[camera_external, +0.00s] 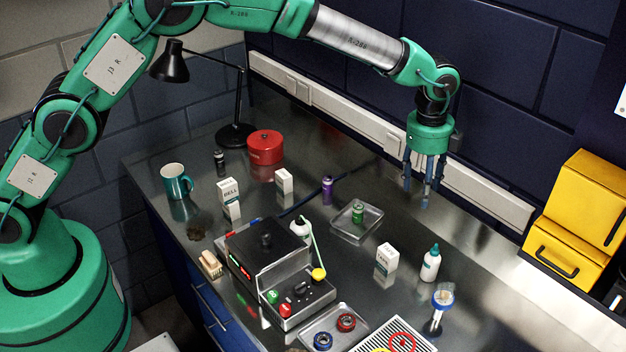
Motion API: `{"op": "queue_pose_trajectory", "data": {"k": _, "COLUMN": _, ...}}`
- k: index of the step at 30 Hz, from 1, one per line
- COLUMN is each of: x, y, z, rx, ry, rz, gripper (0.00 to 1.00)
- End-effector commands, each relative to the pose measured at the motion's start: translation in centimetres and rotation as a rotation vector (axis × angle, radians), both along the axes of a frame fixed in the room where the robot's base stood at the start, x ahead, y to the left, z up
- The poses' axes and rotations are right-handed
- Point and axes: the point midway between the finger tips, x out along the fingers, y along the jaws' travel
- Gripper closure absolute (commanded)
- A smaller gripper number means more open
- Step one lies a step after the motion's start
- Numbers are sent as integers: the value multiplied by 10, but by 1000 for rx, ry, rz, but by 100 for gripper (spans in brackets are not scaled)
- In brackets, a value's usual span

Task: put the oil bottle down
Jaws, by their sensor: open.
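My gripper (416,192) hangs over the back part of the metal bench, near the wall rail. Its fingers point down and are apart, with nothing seen between them. A white bottle with a teal cap (430,263) stands upright on the bench, below my gripper in the picture and apart from it. It looks like the oil bottle, but its label is too small to read. A small purple bottle (327,190) and a small dark bottle (219,161) also stand upright on the bench.
A white box (387,259) stands left of the white bottle. A clear tray (345,226) holds a green jar (358,213). A black-topped device (268,250) fills the middle front. Yellow bins (563,255) stand at the right. Bare bench lies around (480,245).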

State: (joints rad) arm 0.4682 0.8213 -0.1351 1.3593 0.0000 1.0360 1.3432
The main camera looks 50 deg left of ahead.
Motion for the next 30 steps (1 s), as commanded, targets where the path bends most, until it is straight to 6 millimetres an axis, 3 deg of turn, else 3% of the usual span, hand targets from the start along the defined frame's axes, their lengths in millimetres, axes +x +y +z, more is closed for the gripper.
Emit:
{"op": "queue_pose_trajectory", "data": {"k": 3, "x": -9, "y": 28, "z": 39, "rx": -14, "ry": -18, "rz": 85, "gripper": 48}}
{"op": "queue_pose_trajectory", "data": {"k": 12, "x": -41, "y": 94, "z": 118, "rx": -50, "ry": -58, "rz": 298, "gripper": 48}}
{"op": "queue_pose_trajectory", "data": {"k": 21, "x": -88, "y": 159, "z": 183, "rx": -91, "ry": -96, "rz": 510, "gripper": 48}}
{"op": "queue_pose_trajectory", "data": {"k": 30, "x": -148, "y": 218, "z": 234, "rx": -137, "ry": -131, "rz": 719, "gripper": 48}}
